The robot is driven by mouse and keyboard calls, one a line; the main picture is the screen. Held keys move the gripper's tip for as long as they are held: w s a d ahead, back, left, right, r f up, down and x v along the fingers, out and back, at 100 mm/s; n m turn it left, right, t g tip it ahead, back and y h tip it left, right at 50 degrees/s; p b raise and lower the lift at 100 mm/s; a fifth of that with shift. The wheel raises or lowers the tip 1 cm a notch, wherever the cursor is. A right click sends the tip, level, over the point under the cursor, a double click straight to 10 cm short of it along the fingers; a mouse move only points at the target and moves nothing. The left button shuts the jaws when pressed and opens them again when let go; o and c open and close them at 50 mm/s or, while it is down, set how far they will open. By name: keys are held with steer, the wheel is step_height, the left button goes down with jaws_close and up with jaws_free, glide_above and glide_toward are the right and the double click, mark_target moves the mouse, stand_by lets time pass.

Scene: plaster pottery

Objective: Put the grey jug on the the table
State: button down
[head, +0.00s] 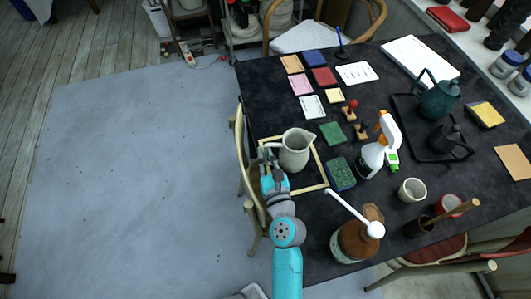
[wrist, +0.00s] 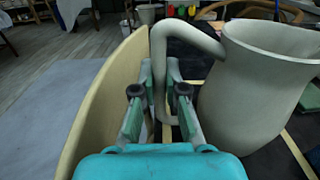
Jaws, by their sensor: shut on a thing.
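The grey jug (head: 296,150) is upright at the left part of the dark table (head: 300,215), within the outline of a thin wooden frame. I cannot tell whether its base touches the table. My gripper (head: 270,162) comes from the front and is shut on the jug's handle, on the jug's left side. In the wrist view the handle loop passes between the two fingers of my gripper (wrist: 160,98), and the jug's body (wrist: 255,90) stands to the right.
The wooden frame (head: 325,172) lies around the jug. A chair back (head: 240,150) is close left of my gripper. Coloured tiles (head: 301,84) lie behind.

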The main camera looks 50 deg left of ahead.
steer(key=c, duration=1.2)
jaws_free()
steer(key=shift+f, duration=0.1)
steer(key=v, duration=1.2)
